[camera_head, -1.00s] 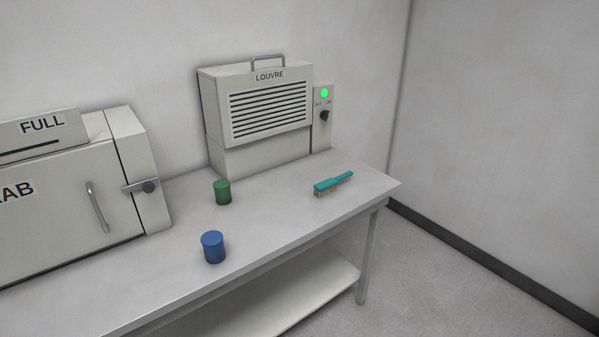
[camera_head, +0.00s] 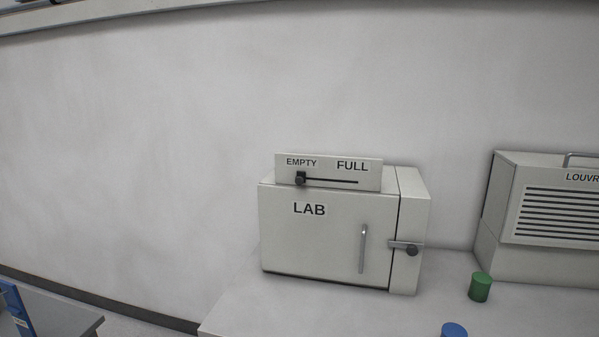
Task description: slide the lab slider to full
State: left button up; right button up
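The lab box (camera_head: 325,235) is a pale cabinet marked LAB, standing on the table. On its top is a panel (camera_head: 371,177) marked EMPTY on the left and FULL on the right, with a dark horizontal slot. The slider's black knob (camera_head: 300,179) sits at the left end of the slot, under EMPTY. The box's door is shut, with a vertical handle (camera_head: 363,249) and a latch with a dark knob (camera_head: 411,250) at its right. Neither of my grippers shows in the head view.
The louvre unit (camera_head: 496,233) stands to the right on the same table (camera_head: 300,312). A green cylinder (camera_head: 480,288) and a blue cylinder (camera_head: 454,330) stand near it. Another grey table (camera_head: 55,314) with a blue object (camera_head: 14,305) is at lower left.

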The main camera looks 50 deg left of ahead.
aim_at(301, 178)
jog(key=u, duration=1.55)
